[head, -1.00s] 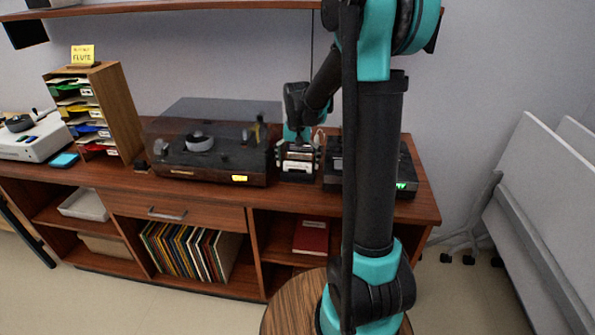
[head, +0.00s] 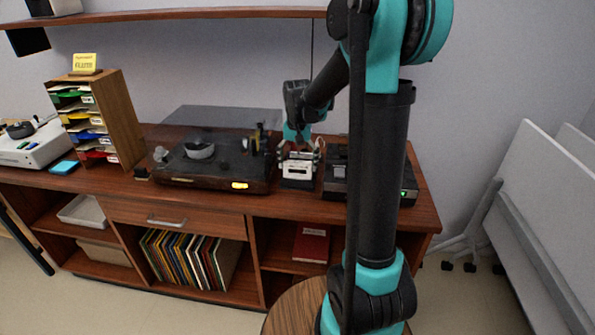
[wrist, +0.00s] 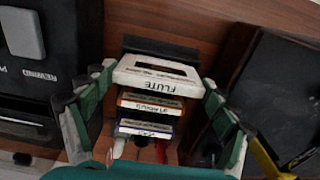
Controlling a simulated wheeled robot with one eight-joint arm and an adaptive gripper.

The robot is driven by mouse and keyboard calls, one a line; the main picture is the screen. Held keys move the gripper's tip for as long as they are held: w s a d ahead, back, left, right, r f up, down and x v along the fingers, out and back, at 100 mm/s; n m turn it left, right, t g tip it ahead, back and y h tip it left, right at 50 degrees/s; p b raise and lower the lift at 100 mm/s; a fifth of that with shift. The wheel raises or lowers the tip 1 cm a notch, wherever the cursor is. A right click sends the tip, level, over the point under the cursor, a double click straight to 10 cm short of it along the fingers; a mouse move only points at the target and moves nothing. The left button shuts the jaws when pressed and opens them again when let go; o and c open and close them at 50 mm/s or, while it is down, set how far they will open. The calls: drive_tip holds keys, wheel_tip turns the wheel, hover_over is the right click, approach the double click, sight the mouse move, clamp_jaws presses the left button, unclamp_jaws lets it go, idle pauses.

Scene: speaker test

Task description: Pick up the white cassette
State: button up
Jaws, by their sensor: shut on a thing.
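The white cassette (wrist: 157,78), labelled FLUTE, sits between the two green-backed fingers of my gripper (wrist: 158,84) in the wrist view. The fingers are shut on its sides. In the head view the white cassette (head: 297,169) shows its pale face below my gripper (head: 299,150), at the small dark rack (head: 299,184) on the cabinet. In the wrist view an orange-edged cassette (wrist: 150,105) and a purple-edged cassette (wrist: 146,128) lie beside it in a row. I cannot tell how far the white cassette is clear of the rack.
A turntable (head: 205,178) with a clear lid stands left of the rack. A dark deck (head: 335,185) stands close on the right, partly behind my arm. A wooden sorter (head: 125,115) holding coloured items carries a yellow note (head: 85,62). A shelf (head: 200,14) hangs above.

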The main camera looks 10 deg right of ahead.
sight(298, 163)
wheel_tip(298, 163, up, 17)
idle(0.5)
